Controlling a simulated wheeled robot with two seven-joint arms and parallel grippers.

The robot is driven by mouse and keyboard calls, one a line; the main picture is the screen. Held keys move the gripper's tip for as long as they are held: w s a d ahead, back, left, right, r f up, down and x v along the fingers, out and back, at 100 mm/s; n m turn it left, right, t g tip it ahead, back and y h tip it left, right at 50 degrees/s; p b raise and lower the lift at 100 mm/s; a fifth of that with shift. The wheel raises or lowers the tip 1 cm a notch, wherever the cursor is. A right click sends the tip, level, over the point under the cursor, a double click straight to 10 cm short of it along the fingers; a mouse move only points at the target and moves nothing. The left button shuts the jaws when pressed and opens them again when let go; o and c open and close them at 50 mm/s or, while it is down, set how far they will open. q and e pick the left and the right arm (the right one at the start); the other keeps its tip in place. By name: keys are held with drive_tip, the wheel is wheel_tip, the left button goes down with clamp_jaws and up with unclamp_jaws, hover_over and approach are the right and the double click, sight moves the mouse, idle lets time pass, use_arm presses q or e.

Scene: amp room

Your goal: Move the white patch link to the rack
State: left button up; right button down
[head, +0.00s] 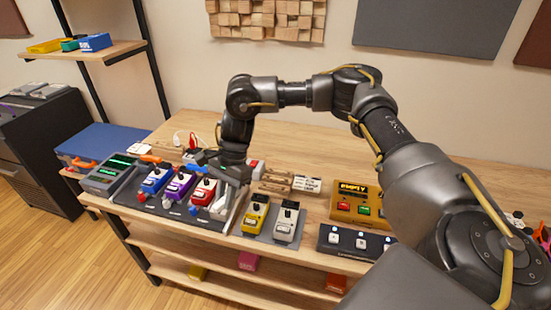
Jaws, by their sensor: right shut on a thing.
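My right gripper (228,172) reaches in from the right and points down at the right end of the dark pedal board (180,218), close to the red pedal (203,193). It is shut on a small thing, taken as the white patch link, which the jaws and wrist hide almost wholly. A pale strip (236,210) shows just below the gripper, but I cannot tell if it is held. A low wooden rack (278,187) with a white label stands on the bench, right of the gripper. My left gripper is out of view.
Blue (155,181) and purple (180,186) pedals stand left of the red one. Yellow (256,213) and cream (287,221) pedals stand in front of the rack. An amber unit (357,204) and a dark footswitch (350,240) are right. The bench (290,150) is clear behind.

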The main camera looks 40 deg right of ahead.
drive_tip(key=w+d+f+m+t, duration=0.1)
drive_tip(key=w+d+m+t, duration=0.1)
drive_tip(key=w+d+m, duration=0.45)
drive_tip(key=m+t+h+p, duration=0.2)
drive_tip(key=m+t, duration=0.1)
drive_tip(key=m, duration=0.5)
hover_over(270, 186)
wheel_tip(270, 186, down, 4)
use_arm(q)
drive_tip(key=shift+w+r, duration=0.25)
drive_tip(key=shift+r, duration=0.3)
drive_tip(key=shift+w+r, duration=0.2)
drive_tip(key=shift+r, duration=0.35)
use_arm(e)
drive_tip(key=shift+s+d+r+n, duration=0.15)
drive_tip(key=shift+s+d+n, duration=0.1)
drive_tip(key=shift+s+d, duration=0.1)
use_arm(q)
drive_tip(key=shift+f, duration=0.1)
